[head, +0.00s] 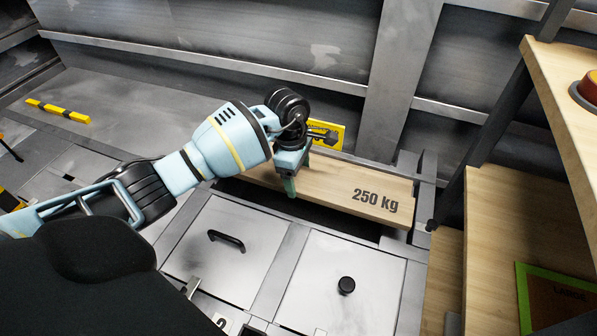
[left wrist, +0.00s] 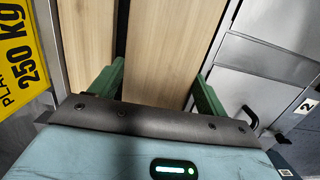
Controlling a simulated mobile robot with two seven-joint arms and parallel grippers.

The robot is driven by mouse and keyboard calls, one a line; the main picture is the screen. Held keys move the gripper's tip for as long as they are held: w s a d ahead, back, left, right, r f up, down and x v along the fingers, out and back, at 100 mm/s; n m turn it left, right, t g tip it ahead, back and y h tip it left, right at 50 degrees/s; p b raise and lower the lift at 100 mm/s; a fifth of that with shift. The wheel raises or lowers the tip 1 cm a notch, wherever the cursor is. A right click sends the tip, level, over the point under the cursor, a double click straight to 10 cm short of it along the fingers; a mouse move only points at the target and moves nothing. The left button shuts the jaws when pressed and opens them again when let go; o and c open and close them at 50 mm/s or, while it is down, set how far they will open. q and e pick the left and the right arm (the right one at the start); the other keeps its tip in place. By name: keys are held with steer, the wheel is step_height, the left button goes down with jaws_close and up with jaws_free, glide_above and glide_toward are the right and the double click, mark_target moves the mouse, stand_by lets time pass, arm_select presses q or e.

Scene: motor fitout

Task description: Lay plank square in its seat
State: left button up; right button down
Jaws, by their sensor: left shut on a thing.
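The wooden plank (head: 335,190), marked "250 kg", lies lengthwise over a long recess by the back wall. A dark gap of the recess (head: 345,222) shows along its front side. I cannot tell whether it is fully down or square. My left gripper (head: 291,184) is shut across the plank, left of the lettering. In the left wrist view its green fingers (left wrist: 158,88) stand on either side of the plank (left wrist: 165,50). Another wooden strip (left wrist: 88,35) shows beyond a dark gap there. My right gripper is not in view.
A yellow plate (head: 328,133) is on the wall behind; it also shows in the left wrist view (left wrist: 20,55). Metal hatches with a black handle (head: 227,240) and knob (head: 346,285) lie in front.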

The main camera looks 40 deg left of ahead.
arm_select(q)
steer(key=shift+f, duration=0.4)
steer(key=shift+f+b, duration=0.55)
steer(key=shift+f, duration=0.15)
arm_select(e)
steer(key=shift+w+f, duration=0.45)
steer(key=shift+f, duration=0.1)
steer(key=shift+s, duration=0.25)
arm_select(q)
steer(key=shift+f, duration=0.15)
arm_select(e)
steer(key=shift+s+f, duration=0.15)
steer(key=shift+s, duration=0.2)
arm_select(q)
steer(key=shift+f, duration=0.35)
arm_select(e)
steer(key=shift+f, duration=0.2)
arm_select(q)
steer(key=shift+f+b, duration=0.6)
steer(key=shift+f, duration=0.05)
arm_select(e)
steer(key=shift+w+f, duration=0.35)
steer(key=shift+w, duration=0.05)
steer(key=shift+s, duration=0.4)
arm_select(q)
steer(key=shift+f, duration=0.25)
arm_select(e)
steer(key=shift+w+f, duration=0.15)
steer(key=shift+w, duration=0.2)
